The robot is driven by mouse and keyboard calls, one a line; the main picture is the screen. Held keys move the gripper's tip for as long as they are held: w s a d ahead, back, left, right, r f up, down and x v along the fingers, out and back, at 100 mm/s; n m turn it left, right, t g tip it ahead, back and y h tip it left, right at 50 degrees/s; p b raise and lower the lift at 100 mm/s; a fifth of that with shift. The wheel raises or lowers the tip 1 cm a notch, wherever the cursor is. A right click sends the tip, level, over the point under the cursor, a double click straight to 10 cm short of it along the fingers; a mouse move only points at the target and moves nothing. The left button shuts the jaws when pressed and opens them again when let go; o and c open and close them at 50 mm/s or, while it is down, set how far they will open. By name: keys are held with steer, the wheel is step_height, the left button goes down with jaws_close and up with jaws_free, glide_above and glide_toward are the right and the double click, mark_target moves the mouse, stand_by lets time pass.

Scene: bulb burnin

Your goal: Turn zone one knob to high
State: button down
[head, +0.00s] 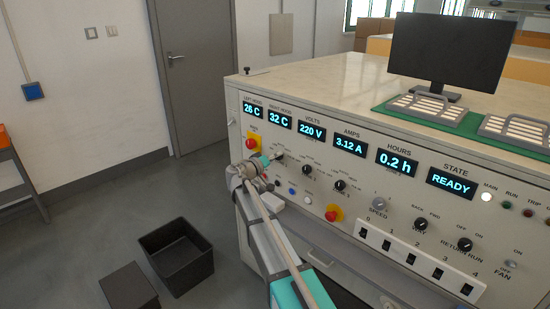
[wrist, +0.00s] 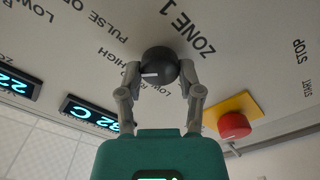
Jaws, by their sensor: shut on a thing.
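The zone one knob (wrist: 159,66) is round and black, with a short white pointer line. In the wrist view the line faces left, toward the side where HIGH is printed. The panel prints ZONE 1 beside it. My gripper (wrist: 160,78) is shut on the knob, with one finger on each side. In the head view my gripper (head: 268,162) is at the left part of the console front, below the left displays, and partly covers the knob area there.
A red stop button (wrist: 235,126) on a yellow plate is close to the knob. Other black knobs (head: 340,185) and a second red button (head: 333,213) are to the right. The state display (head: 454,182) reads READY. Dark bins (head: 178,250) stand on the floor at left.

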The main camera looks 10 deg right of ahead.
steer(key=shift+c, duration=1.3)
jaws_free()
steer(key=shift+a, duration=0.1)
steer(key=v, duration=1.2)
steer(key=shift+d+f, duration=0.1)
steer(key=shift+d, duration=0.1)
